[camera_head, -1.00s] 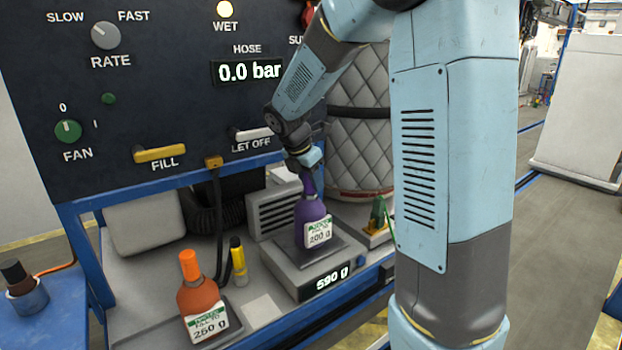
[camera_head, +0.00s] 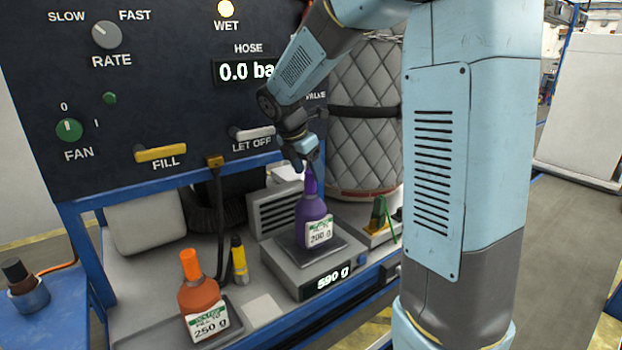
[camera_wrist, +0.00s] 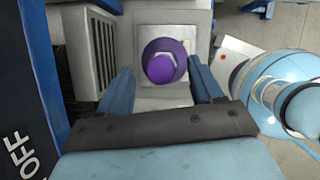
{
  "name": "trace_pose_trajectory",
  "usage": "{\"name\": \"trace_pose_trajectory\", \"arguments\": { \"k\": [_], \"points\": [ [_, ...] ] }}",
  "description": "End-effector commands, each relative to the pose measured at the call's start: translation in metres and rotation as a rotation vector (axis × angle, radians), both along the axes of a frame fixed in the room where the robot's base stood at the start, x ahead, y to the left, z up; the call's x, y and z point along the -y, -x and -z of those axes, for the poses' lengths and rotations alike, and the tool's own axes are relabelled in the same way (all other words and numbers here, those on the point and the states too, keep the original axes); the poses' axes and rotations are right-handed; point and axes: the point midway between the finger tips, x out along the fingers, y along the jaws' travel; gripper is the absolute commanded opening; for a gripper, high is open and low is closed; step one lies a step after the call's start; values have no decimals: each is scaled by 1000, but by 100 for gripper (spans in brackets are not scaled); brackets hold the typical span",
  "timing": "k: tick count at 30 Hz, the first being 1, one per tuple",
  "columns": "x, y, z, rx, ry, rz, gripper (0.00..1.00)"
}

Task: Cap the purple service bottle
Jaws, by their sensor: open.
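The purple service bottle (camera_head: 314,222) stands upright on the scale (camera_head: 304,262), which reads 590 g. A purple top sits on its neck; in the wrist view this purple cap (camera_wrist: 161,69) is seen from above, centred over the bottle's round body. My gripper (camera_head: 307,160) is just above the bottle's top in the head view. In the wrist view the open fingers of my gripper (camera_wrist: 160,80) lie to either side of the cap, with gaps between. Whether the cap is fully seated cannot be told.
An orange bottle (camera_head: 202,302) labelled 250 g stands in a tray at the front left, beside a yellow tube (camera_head: 239,261). A dark panel (camera_head: 165,90) with switches rises behind. A quilted tank (camera_head: 365,120) stands behind right. A green-topped item (camera_head: 378,215) sits right of the scale.

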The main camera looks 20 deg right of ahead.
Motion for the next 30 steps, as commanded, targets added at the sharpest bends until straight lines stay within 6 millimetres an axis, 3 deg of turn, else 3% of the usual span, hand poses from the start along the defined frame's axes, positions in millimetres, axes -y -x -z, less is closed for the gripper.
{"name": "trace_pose_trajectory", "arguments": {
  "k": [6,13,19,30],
  "points": [
    [-15,8,-41,2,0,-1,66],
    [-28,14,-75,0,-1,0,66],
    [-32,17,-87,-1,0,0,66],
    [-33,17,-89,-1,-1,1,66]
  ]
}}
